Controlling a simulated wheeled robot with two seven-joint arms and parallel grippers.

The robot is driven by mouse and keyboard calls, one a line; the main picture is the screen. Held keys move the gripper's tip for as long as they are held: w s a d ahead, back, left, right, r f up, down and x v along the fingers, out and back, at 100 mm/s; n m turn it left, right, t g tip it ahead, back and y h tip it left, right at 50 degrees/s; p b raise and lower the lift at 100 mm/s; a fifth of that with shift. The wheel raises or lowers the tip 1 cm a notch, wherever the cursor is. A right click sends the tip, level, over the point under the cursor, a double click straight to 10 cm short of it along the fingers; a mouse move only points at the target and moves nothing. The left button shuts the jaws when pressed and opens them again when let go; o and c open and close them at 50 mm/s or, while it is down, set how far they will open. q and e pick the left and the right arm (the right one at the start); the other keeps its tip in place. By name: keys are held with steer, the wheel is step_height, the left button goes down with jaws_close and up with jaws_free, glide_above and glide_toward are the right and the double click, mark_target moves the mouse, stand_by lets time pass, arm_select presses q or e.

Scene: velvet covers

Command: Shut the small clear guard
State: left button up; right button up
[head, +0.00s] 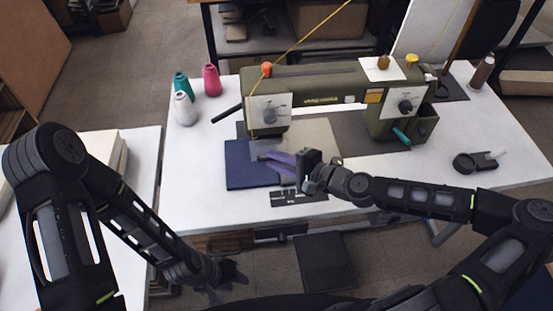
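The olive-green sewing machine (325,87) stands on the white table, its needle head (268,112) at the left end. A faint pale see-through patch (263,146) shows below the needle head and may be the small clear guard; its outline and position are too unclear to tell. My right gripper (264,161) points left just below the needle head, over the dark blue cloth. Its two purplish fingers look apart with nothing visible between them. Whether it touches the guard cannot be told. My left gripper (227,287) hangs low in front of the table, fingers apart and empty.
The dark blue folded cloth (240,170) lies left of my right gripper. Thread cones, white (185,109), teal (181,85) and pink (212,80), stand at the back left. A black round item (465,163) lies at right. The left front tabletop is clear.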

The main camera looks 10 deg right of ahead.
jaws_close()
steer(key=shift+f+b, duration=0.25)
steer(key=shift+b, duration=0.15)
steer(key=f+b, duration=0.1)
steer(key=b, duration=0.2)
steer(key=n+t+y+b, duration=0.1)
steer(key=b, duration=0.2)
steer(key=shift+w+f+t+b, duration=0.25)
steer(key=shift+f+t+b, duration=0.05)
steer(key=shift+f+b, duration=0.1)
steer(key=shift+r, duration=0.15)
steer(key=shift+r+n, duration=0.2)
steer(key=shift+n, duration=0.1)
steer(key=shift+o, duration=1.8)
jaws_free()
